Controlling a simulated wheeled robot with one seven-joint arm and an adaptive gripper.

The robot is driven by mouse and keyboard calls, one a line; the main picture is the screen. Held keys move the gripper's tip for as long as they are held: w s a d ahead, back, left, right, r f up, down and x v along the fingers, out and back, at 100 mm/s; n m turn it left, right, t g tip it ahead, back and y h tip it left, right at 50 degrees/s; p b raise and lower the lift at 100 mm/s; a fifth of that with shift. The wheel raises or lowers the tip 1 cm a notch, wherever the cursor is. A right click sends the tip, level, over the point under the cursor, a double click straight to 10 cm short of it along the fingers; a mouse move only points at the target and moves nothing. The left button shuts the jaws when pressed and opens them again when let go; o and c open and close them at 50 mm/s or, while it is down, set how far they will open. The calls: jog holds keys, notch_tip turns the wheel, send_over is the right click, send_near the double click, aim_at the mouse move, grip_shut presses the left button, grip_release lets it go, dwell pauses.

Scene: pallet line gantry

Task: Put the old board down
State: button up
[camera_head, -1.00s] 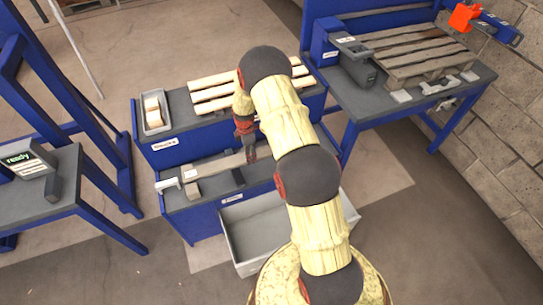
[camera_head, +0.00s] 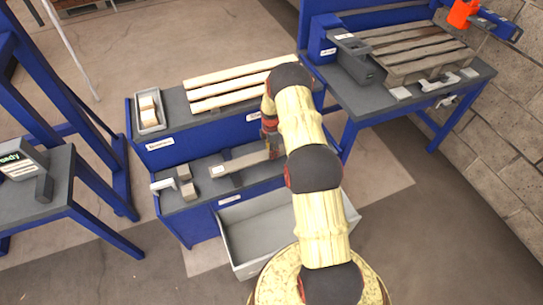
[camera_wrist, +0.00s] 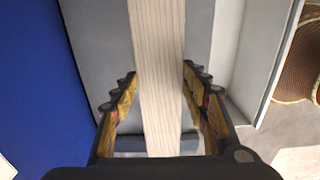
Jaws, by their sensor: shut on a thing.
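The old board (camera_head: 240,163) is a long greyish plank with a pale tag at its left end. It lies along the lower shelf (camera_head: 205,200) of the blue bench, and I cannot tell whether it rests on the surface or hangs just above it. My gripper (camera_head: 270,150) is shut on the board towards its right end, partly hidden by my arm. In the wrist view the pale board (camera_wrist: 160,70) runs lengthwise between the fingers of my gripper (camera_wrist: 160,88).
Small blocks (camera_head: 187,189) and a light grey handled tool (camera_head: 163,184) stand at the shelf's left end. A grey bin (camera_head: 240,256) is in front. New pale boards (camera_head: 230,88) and a block tray (camera_head: 150,122) are on the upper level. A pallet (camera_head: 415,50) lies on the right table.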

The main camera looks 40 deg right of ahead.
jog(key=shift+d+f+b, duration=0.15)
jog(key=shift+f+b, duration=0.15)
jog(key=shift+f, duration=0.6)
jog(key=shift+d+f+b, duration=0.1)
jog(key=shift+f+b, duration=0.2)
jog(key=shift+f, duration=0.55)
jog(key=shift+f, duration=0.15)
jog(key=o, duration=1.4)
jog(key=shift+o, duration=0.5)
